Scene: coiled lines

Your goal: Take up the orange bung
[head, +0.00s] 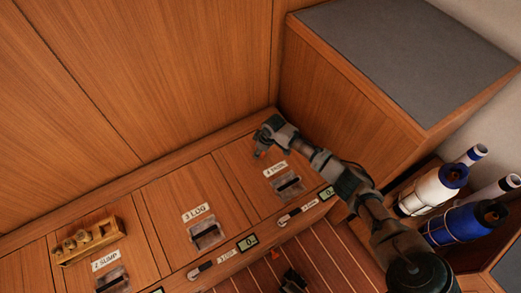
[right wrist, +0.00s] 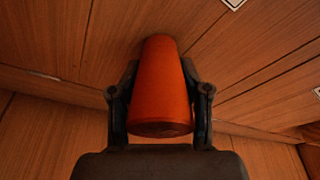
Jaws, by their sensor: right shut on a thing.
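The orange bung (right wrist: 161,88) is a smooth tapered plug, its wide end towards my palm in the right wrist view. My right gripper (right wrist: 160,98) is shut on it, a dark finger against each side. In the head view the right gripper (head: 261,146) is above the back of the locker lid labelled 4. Only a sliver of orange (head: 257,155) shows under it. Whether the bung touches the lid or is clear of it I cannot tell. A dark shape at the bottom edge (head: 291,281) may be my left gripper; its jaws are unclear.
The lids have recessed latches (head: 207,233), and small displays (head: 247,242) line the front edge. A grey-topped wooden cabinet (head: 352,92) rises close right.

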